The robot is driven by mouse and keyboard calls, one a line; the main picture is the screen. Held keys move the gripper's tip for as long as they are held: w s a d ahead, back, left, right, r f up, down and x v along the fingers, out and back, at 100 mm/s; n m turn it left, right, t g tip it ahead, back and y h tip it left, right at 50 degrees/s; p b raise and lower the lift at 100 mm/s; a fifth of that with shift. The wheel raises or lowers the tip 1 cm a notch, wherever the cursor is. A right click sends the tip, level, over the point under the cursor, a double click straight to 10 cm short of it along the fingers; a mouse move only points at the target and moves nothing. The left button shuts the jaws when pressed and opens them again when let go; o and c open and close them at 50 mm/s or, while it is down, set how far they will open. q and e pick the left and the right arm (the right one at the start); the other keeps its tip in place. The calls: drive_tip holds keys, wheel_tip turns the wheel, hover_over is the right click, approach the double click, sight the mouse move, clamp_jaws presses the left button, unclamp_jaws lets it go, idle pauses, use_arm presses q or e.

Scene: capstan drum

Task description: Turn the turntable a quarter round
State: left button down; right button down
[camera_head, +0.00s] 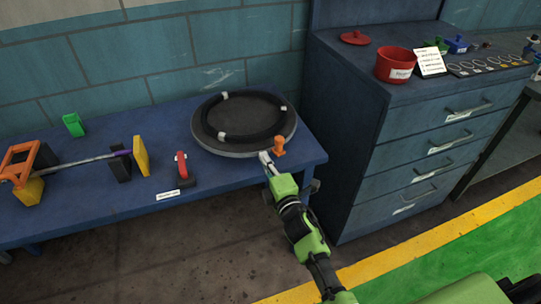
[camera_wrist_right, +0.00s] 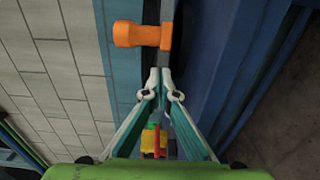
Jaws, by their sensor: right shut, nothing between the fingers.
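The turntable (camera_head: 205,141) is a round dark grey disc at the right end of the blue bench. A black ring with several white bands lies on it. An orange peg-like handle (camera_head: 279,147) stands at its front right edge. My right gripper (camera_head: 264,156) is at the near rim, just left of the handle, with its fingertips together and nothing held. In the right wrist view the orange handle (camera_wrist_right: 143,34) lies just beyond the closed fingertips (camera_wrist_right: 160,76), apart from them in the picture. Whether the fingers touch the rim is unclear. My left gripper is out of view.
The blue bench (camera_head: 95,208) also holds a red-handled item (camera_head: 181,165), a yellow plate (camera_head: 141,156), an orange frame (camera_head: 18,160) and a green block (camera_head: 73,125). A blue drawer cabinet (camera_head: 400,165) stands close on the right. A tiled wall is behind.

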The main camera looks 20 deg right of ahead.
drive_tip(key=shift+w+d, duration=0.25)
drive_tip(key=shift+d, duration=0.7)
drive_tip(key=shift+d+r, duration=0.1)
drive_tip(key=shift+d, duration=0.15)
